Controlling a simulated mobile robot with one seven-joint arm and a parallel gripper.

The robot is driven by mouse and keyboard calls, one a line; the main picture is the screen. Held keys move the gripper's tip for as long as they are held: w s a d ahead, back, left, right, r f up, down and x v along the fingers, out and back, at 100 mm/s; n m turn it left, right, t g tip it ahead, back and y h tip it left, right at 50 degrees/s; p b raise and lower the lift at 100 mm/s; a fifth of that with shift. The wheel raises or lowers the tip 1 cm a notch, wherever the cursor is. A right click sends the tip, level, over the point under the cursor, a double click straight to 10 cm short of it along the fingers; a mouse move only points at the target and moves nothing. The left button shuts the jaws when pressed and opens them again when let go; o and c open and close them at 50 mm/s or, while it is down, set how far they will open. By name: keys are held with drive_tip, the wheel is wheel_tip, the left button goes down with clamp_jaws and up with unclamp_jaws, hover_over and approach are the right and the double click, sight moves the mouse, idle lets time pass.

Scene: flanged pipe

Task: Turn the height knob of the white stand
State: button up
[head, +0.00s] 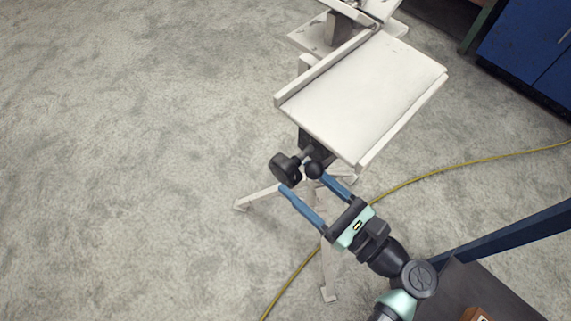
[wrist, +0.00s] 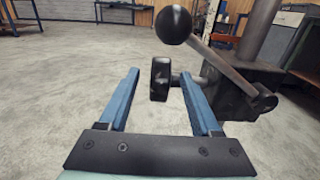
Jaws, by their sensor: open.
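The white stand (head: 365,90) has a flat tilted top on a splayed leg base. A black round knob (head: 283,167) sticks out from its near side on a short shaft. In the wrist view the knob (wrist: 160,79) appears in the gap between the fingers, with its shaft running right. A lever with a black ball end (head: 314,170) sits beside it; in the wrist view the ball (wrist: 173,25) is above the knob. My gripper (head: 304,182) is open and empty, its blue fingers pointing at the knob. In the head view the knob lies just past the fingertips, apparently untouched.
A second white stand piece (head: 345,25) is behind the top. A yellow cable (head: 430,172) crosses the floor under the stand. A blue cabinet (head: 525,45) is at the upper right. The concrete floor (head: 120,150) on the left is clear.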

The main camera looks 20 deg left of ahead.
sight(298, 177)
drive_tip(key=b+x, duration=0.1)
drive_tip(key=x, duration=0.4)
drive_tip(key=shift+w, duration=0.1)
drive_tip(key=shift+d, duration=0.1)
clamp_jaws()
